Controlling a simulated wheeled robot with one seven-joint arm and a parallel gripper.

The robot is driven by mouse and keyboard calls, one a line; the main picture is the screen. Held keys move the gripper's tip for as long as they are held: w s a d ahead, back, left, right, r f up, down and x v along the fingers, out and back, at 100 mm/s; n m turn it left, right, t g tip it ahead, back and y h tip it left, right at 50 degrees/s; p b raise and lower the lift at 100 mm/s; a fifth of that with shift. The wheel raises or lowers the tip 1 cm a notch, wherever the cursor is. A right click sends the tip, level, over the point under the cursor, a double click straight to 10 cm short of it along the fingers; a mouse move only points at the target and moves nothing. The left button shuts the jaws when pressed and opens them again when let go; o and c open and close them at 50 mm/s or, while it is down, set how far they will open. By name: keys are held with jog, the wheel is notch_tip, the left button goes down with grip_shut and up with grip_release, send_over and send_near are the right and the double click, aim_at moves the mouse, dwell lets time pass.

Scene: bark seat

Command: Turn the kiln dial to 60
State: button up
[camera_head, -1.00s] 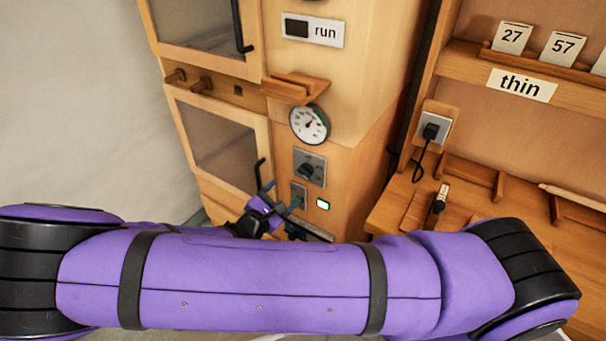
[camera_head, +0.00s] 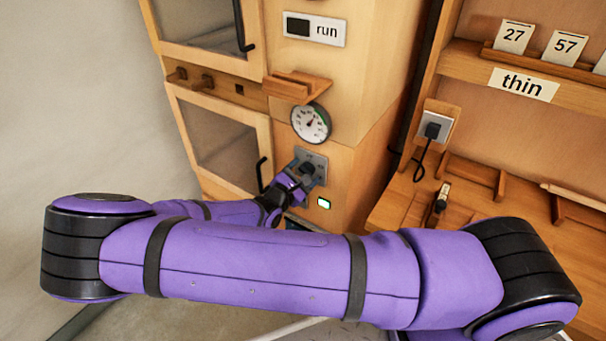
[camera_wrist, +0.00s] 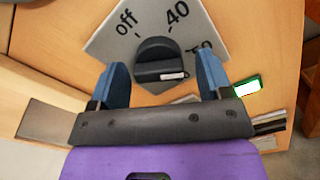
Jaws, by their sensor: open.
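The kiln dial is a black knob (camera_wrist: 160,62) on a grey plate (camera_wrist: 104,44), shown in the wrist view. The plate reads "off" at upper left, "40" at upper right and a partly hidden label at right that looks like "60". A pale mark on the knob lies at its lower right side. My gripper (camera_wrist: 164,82) is open, with one blue finger on each side of the knob and gaps showing between. In the head view my gripper (camera_head: 294,182) is at the plate (camera_head: 318,159) and partly covers the dial (camera_head: 307,168).
A round gauge (camera_head: 311,123) and a wooden ledge (camera_head: 297,87) are above the dial. A lit green indicator (camera_head: 324,203) is below right. A cabinet door handle (camera_head: 261,174) is close at left. A workbench with a plugged-in black cord (camera_head: 432,130) stands at right.

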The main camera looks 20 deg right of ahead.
jog(key=c, duration=0.9)
jog(key=shift+m, duration=0.4)
jog(key=m, duration=0.5)
jog(key=shift+r+m, duration=0.15)
jog(key=shift+m, duration=0.25)
jog(key=m, duration=0.5)
jog(key=shift+w+a, duration=0.1)
jog(key=shift+m, duration=0.3)
jog(key=o, duration=0.9)
jog(key=shift+r, duration=0.1)
